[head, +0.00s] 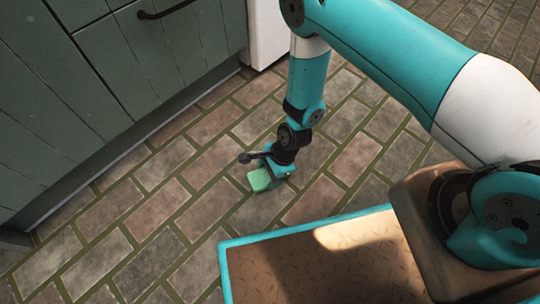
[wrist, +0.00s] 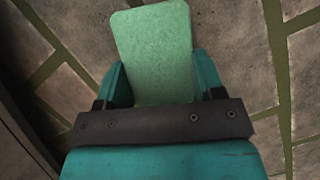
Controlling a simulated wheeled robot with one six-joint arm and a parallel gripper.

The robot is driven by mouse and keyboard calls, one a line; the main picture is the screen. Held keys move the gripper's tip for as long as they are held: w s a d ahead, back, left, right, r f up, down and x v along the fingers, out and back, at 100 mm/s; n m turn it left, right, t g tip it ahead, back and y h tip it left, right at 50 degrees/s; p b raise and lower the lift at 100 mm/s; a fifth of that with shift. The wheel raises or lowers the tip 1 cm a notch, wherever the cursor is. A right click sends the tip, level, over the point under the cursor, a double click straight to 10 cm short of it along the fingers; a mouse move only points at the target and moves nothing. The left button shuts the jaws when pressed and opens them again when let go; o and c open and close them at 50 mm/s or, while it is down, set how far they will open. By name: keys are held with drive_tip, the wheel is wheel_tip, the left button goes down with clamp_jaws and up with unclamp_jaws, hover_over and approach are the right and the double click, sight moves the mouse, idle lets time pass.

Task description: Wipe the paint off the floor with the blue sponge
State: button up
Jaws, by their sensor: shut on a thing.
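A pale green, block-shaped sponge (head: 259,180) shows at my gripper (head: 271,172), low over the brick floor in the head view; no blue sponge is in sight. In the wrist view the sponge (wrist: 155,45) sits between the two teal fingers of my gripper (wrist: 158,75), which is shut on it. The sponge points down towards the floor, and I cannot tell whether it touches it. I see no clear paint mark on the floor (head: 150,215); any paint under the sponge or my gripper is hidden.
Grey-green cabinets (head: 95,75) with a dark handle (head: 165,10) line the left side. A white appliance or cabinet end (head: 268,35) stands at the back. Open brick floor lies between the cabinets and my base, and also behind my arm.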

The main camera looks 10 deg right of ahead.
drive_tip(key=p+v, duration=0.2)
drive_tip(key=v, duration=0.1)
drive_tip(key=shift+s+a+r, duration=0.1)
drive_tip(key=shift+a+r, duration=0.2)
drive_tip(key=shift+r, duration=0.05)
drive_tip(key=shift+r+p, duration=1.85)
